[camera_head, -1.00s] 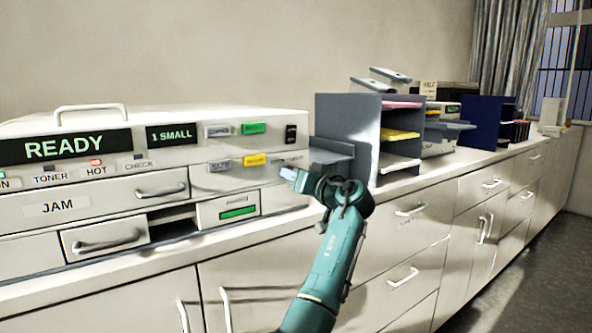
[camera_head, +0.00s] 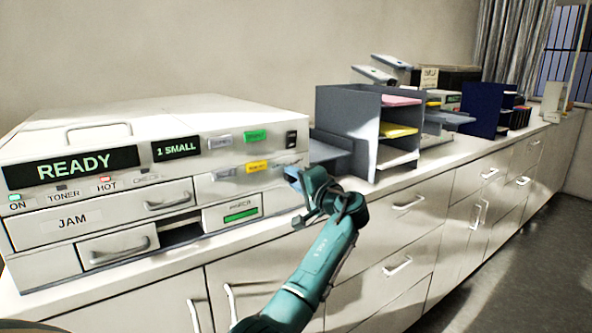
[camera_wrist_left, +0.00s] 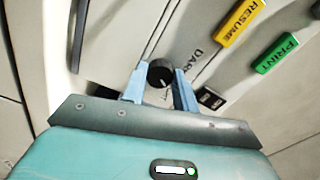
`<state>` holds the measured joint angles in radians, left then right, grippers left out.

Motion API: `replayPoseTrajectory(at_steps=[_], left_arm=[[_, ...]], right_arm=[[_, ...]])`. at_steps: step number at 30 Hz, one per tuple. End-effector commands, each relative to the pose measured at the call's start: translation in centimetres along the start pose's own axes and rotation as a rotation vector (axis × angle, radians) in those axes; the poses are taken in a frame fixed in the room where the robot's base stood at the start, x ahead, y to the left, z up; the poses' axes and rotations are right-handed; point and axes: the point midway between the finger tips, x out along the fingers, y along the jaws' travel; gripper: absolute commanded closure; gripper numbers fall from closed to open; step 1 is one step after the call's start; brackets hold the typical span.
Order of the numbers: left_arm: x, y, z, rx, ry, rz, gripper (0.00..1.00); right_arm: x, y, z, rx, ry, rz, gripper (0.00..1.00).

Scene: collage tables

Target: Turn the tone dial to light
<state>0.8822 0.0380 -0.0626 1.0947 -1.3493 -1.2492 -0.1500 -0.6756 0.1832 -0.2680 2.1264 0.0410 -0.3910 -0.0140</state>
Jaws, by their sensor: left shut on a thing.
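The tone dial (camera_wrist_left: 160,73) is a small round black knob on the copier's pale front panel. In the left wrist view it sits between the blue fingertips of my left gripper (camera_wrist_left: 160,90), which is shut on it. The word DARK is printed beside the dial; a second label is too hidden to read. The dial's pointer direction is hard to make out. In the head view, my left gripper (camera_head: 293,176) is at the right end of the copier (camera_head: 140,125) front and hides the dial. My right gripper is not in view.
The green PRINT button (camera_wrist_left: 276,53) and yellow RESUME button (camera_wrist_left: 240,22) are close to the dial, with a dark switch (camera_wrist_left: 210,98) beside a finger. The copier's display reads READY. A grey paper sorter (camera_head: 345,115) stands right of the copier on the long counter.

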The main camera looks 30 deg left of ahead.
Motion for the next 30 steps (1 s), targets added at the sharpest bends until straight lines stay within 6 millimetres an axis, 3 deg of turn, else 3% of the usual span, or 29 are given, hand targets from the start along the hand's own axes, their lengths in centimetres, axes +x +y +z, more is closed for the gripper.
replayPoseTrajectory(at_steps=[3, 12, 30], left_arm=[[0.0, -0.3, -0.1, 0.091, 0.0, 0.0, 0.94], [0.0, -0.2, -0.1, 0.241, 0.0, 0.001, 0.94], [0.0, 0.0, 0.0, 0.295, 0.001, 0.0, 0.94]], right_arm=[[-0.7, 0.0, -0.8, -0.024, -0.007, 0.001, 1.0], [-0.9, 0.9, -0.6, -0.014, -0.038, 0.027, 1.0], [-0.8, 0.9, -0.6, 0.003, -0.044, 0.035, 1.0]])
